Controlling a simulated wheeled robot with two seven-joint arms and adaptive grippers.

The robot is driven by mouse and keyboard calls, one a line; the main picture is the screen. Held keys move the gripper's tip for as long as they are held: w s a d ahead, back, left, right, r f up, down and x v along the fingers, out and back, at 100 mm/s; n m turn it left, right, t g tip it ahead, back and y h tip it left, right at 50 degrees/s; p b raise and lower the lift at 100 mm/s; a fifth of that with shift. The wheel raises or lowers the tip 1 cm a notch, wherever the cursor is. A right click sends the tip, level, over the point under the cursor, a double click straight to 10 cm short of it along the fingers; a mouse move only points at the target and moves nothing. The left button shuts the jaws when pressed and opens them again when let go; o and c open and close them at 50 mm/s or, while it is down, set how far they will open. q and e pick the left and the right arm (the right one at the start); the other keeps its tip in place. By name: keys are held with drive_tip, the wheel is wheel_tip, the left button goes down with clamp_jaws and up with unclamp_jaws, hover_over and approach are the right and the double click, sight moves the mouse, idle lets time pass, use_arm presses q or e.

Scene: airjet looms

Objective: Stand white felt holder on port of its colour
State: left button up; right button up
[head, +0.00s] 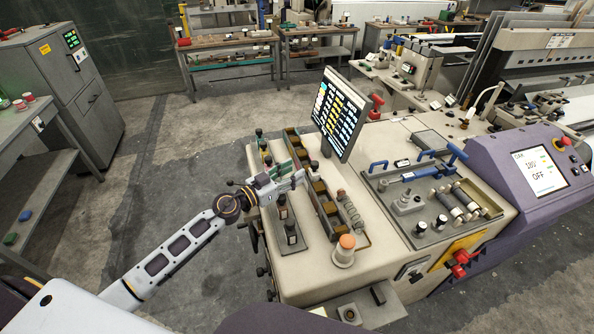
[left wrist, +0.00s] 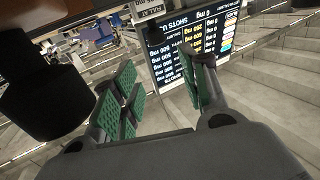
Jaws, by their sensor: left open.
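My left gripper (head: 286,177) is over the left side of the cream machine top (head: 375,285), beside a long dark tray (head: 334,226) with several brown compartments. In the left wrist view, its green-padded fingers (left wrist: 162,98) are apart with nothing between them. Dark upright pieces with pale labels, one of them a labelled piece (head: 291,233), stand just in front of the gripper. I cannot single out the white felt holder or the port of its colour; the gripper may hide part of this area. My right gripper is not in view.
A screen (head: 340,114) rises close beyond the gripper. A grey tray of blue-handled tools and cylinders (head: 413,232) lies to the right. A dark round body (left wrist: 45,108) is close in the left wrist view.

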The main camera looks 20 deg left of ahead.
use_arm(q)
drive_tip(key=shift+v, duration=1)
